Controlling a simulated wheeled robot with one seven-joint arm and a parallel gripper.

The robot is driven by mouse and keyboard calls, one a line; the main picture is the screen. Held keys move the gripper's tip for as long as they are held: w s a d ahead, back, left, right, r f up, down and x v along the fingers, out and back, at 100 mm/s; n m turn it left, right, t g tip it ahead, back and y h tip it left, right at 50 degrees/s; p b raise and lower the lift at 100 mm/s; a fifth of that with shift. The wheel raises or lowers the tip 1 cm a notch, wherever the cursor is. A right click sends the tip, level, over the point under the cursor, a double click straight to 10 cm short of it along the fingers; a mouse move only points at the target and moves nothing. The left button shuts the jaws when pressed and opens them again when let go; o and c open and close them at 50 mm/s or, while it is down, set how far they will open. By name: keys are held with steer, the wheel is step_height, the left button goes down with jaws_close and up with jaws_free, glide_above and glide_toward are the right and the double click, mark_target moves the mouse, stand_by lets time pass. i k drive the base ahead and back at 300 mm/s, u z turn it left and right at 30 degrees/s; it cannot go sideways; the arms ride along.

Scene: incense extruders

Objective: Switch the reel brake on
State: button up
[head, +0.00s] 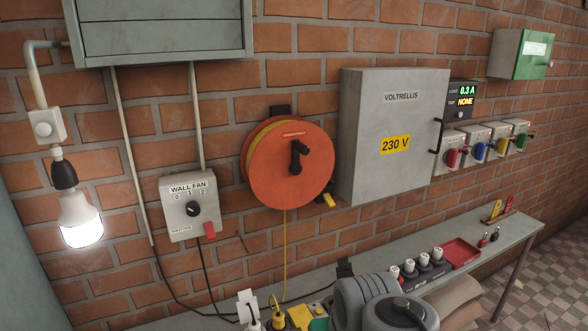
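The cable reel (279,173) is an orange-red disc mounted on the brick wall, with a yellow cable wound behind its face. A black crank handle (298,158) sits near its centre, and a small label is above it. A small yellow tab (327,200) with a dark end sticks out at the reel's lower right edge. It may be the brake lever, but I cannot tell its setting. A yellow cable (285,245) hangs from the reel to the bench. My gripper is not in view; only grey rounded links of my arm show at the bottom.
A grey 230 V cabinet (391,135) stands out from the wall close right of the reel. A wall fan switch box (190,205) is left, beside a lit bulb (79,218). The bench (500,240) below holds a red tray (460,252) and several plugs.

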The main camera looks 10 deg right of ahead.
mark_target(329, 200)
steer(key=u, duration=2.5)
steer(key=k, duration=0.65)
steer(key=z, duration=1.05)
steer(key=i, duration=0.5)
steer(key=u, duration=0.05)
